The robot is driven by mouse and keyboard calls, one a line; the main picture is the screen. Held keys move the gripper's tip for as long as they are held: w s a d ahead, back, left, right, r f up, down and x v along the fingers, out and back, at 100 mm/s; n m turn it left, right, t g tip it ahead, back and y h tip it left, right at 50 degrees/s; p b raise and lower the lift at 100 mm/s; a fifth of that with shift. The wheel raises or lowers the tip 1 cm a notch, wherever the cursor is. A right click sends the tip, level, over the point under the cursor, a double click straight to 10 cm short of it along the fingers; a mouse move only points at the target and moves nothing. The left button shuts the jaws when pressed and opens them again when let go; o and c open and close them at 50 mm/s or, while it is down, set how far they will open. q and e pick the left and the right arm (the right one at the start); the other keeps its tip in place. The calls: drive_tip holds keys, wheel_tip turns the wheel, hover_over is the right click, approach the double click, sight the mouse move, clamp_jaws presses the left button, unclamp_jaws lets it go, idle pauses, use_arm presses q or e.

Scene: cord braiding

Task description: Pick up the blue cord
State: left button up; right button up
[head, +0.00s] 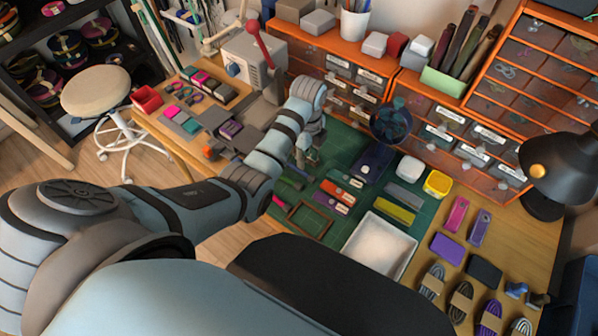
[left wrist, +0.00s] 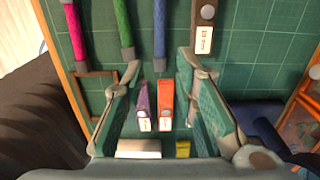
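The blue cord (left wrist: 159,32) lies on the green cutting mat in the left wrist view, its near end between the fingertips of my left gripper (left wrist: 159,63). The fingers are spread apart and do not visibly close on the cord. A green cord (left wrist: 123,25) lies to its left and a pink cord (left wrist: 75,28) farther left. My right gripper is not in view.
Orange and purple labelled pieces lie on the mat (left wrist: 255,70), beside a small wooden frame (head: 309,219). A white tray (head: 348,250) stands in front. Orange drawer units line the back. A black lamp (head: 565,170) stands at the right.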

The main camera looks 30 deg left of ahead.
sight(306, 174)
use_arm(q)
wheel_tip(306, 174, down, 8)
drive_tip(key=shift+d+r+b, duration=0.15)
drive_tip(key=shift+r+b, duration=0.1)
drive_tip(key=shift+b, duration=0.8)
drive_tip(key=shift+c, duration=0.4)
clamp_jaws()
drive_tip(key=shift+r, duration=0.1)
drive_tip(key=shift+r, duration=0.1)
